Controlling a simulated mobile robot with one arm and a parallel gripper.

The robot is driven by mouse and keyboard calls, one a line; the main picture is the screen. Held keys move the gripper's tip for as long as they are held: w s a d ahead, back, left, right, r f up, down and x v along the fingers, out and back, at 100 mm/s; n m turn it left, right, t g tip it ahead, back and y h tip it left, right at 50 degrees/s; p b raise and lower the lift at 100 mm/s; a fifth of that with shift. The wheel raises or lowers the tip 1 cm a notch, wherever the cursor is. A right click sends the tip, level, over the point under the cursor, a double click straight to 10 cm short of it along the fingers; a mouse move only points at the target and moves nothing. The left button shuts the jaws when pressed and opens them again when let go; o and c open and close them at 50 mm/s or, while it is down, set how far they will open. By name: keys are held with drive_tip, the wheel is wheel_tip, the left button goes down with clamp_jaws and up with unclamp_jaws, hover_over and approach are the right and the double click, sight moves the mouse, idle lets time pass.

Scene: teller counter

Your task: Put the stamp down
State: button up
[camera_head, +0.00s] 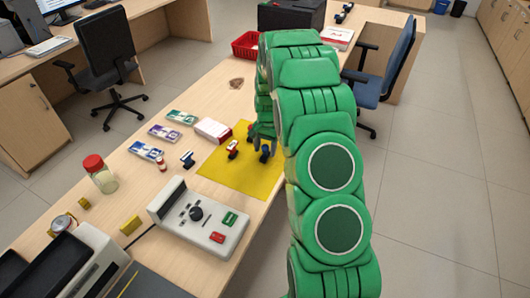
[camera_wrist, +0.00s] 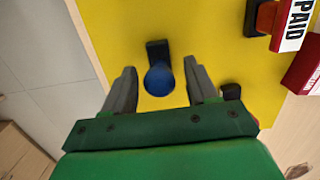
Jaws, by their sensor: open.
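A stamp with a round blue handle and a black base (camera_wrist: 159,78) is on the yellow mat (camera_wrist: 120,25), between my fingers in the wrist view. In the head view its blue part (camera_head: 265,153) shows just below my gripper (camera_head: 263,141), on the right part of the mat (camera_head: 240,182). My gripper (camera_wrist: 159,70) is open, one finger on each side of the stamp, with gaps visible. I cannot tell whether the stamp's base rests fully flat. A red-handled stamp (camera_head: 232,149) stands further left on the mat; a PAID label (camera_wrist: 295,22) shows near it in the wrist view.
Another dark stamp (camera_head: 187,158) stands left of the mat. A white and red box (camera_head: 213,130) touches the mat's far-left area. A grey machine (camera_head: 198,222) stands in front, a red basket (camera_head: 247,44) behind. Banknote stacks (camera_head: 164,132) and a jar (camera_head: 101,178) are at left.

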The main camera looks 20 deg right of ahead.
drive_tip(key=r, duration=0.8)
drive_tip(key=shift+w+d+r, duration=0.35)
drive_tip(key=shift+w+d, duration=0.05)
drive_tip(key=shift+s+a+r, duration=0.1)
drive_tip(key=shift+s+r, duration=0.1)
drive_tip(key=shift+r, duration=0.45)
drive_tip(key=s+a+r+n, duration=0.2)
drive_tip(key=s+a+r, duration=0.2)
drive_tip(key=s+r, duration=0.55)
drive_tip(key=s+a+r+n, duration=0.2)
drive_tip(key=s+a+r, duration=0.3)
drive_tip(key=s, duration=0.7)
drive_tip(key=s+a+r+n, duration=0.1)
drive_tip(key=s+r+n, duration=0.1)
drive_tip(key=s, duration=1)
drive_tip(key=s+a+r+n+h, duration=0.1)
drive_tip(key=s+r+n, duration=0.1)
drive_tip(key=s, duration=1.1)
drive_tip(key=shift+a+n+g, duration=0.35)
drive_tip(key=shift+n+g, duration=0.05)
drive_tip(key=shift+f, duration=0.1)
